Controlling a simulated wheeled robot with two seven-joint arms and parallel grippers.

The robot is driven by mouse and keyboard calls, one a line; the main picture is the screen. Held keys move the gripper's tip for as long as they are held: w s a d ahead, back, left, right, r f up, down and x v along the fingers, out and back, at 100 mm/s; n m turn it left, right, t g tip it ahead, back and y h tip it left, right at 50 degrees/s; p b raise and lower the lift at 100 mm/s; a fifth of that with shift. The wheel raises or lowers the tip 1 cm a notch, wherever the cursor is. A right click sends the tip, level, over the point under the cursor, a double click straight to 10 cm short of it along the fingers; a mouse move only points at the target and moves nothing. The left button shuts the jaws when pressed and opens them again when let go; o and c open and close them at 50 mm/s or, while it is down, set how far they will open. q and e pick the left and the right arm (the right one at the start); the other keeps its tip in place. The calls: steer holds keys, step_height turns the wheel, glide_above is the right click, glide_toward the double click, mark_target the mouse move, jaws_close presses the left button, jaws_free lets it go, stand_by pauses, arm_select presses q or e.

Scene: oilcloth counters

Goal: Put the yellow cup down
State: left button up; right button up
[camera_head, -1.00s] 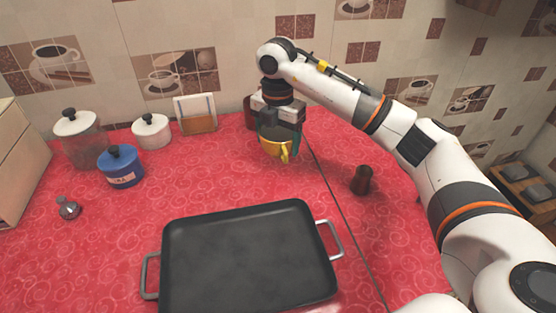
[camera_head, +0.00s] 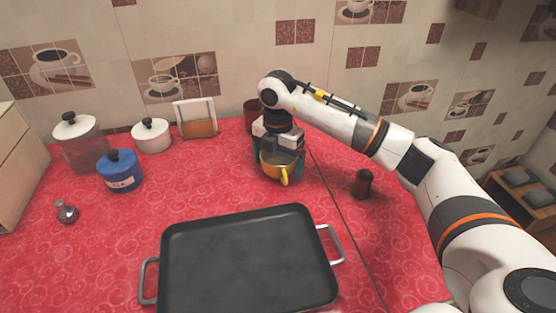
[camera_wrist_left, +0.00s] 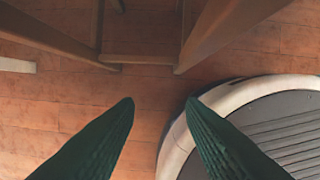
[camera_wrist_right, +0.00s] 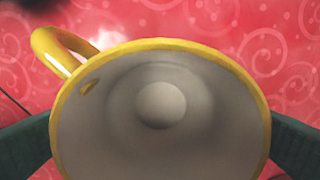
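The yellow cup (camera_head: 279,170) is upright and looks to rest on the red counter (camera_head: 215,185) behind the pan. Its handle points toward the front. My right gripper (camera_head: 278,162) is around it from above, with one finger on each side. The fingers look spread, just outside the cup's walls; any small gap is hard to see. The right wrist view looks into the cup's empty pale inside (camera_wrist_right: 160,120), with its handle at the upper left. My left gripper (camera_wrist_left: 160,103) is open and empty above the wooden floor, away from the counter.
A black pan (camera_head: 245,260) with metal handles lies in front of the cup. A dark brown shaker (camera_head: 362,184) stands to the right. A brown canister (camera_head: 251,115) is behind the gripper. White and blue jars (camera_head: 121,172) stand at the left. Counter around the cup is clear.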

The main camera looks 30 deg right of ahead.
steer(key=shift+r, duration=0.15)
arm_select(q)
steer(key=s+f, duration=0.1)
steer(key=s+f+p, duration=0.1)
steer(key=f, duration=0.1)
steer(key=s+f, duration=0.1)
steer(key=shift+a+f+p, duration=0.2)
steer(key=shift+f+p, duration=0.15)
steer(key=shift+f, duration=0.05)
arm_select(e)
step_height(320, 180, up, 12)
